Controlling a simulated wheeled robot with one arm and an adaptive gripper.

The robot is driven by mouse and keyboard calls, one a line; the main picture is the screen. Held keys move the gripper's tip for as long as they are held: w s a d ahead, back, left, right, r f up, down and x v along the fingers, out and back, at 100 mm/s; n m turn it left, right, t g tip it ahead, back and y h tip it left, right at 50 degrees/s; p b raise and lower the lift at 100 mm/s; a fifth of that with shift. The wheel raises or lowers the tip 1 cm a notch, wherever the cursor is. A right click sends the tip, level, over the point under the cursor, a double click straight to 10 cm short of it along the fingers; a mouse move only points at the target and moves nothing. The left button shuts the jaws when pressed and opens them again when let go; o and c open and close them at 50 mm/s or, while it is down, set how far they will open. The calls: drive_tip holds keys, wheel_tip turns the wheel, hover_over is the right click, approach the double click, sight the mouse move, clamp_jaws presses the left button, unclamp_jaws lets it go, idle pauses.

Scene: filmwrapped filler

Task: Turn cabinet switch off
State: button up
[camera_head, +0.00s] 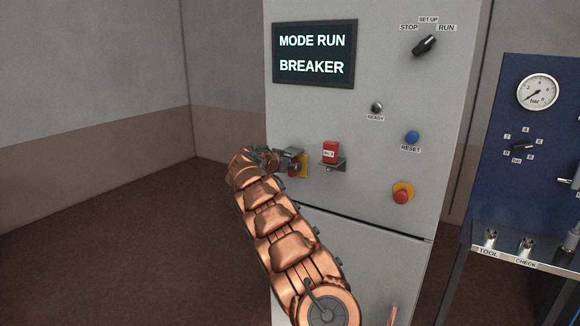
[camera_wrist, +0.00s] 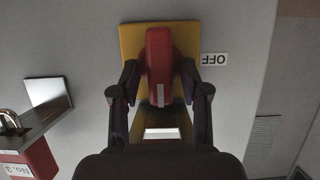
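The cabinet switch has a red handle (camera_wrist: 159,62) on a yellow plate (camera_wrist: 133,42). In the wrist view the handle runs up and down the picture, with a white mark at its lower end. An upside-down OFF label (camera_wrist: 214,59) is to the right of the plate. My gripper (camera_wrist: 159,80) has one finger on each side of the handle, with narrow gaps seeming to show. In the head view my gripper (camera_head: 274,160) is at the cabinet front and hides most of the switch; a bit of the yellow plate (camera_head: 304,166) shows.
A red padlock (camera_head: 331,150) labelled No.3 sits on a metal bracket just right of the switch. The grey cabinet (camera_head: 370,190) has a display (camera_head: 314,53) reading MODE RUN BREAKER, a selector knob (camera_head: 424,45), a blue reset button (camera_head: 412,137) and a red button (camera_head: 401,196).

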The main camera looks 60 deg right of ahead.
clamp_jaws()
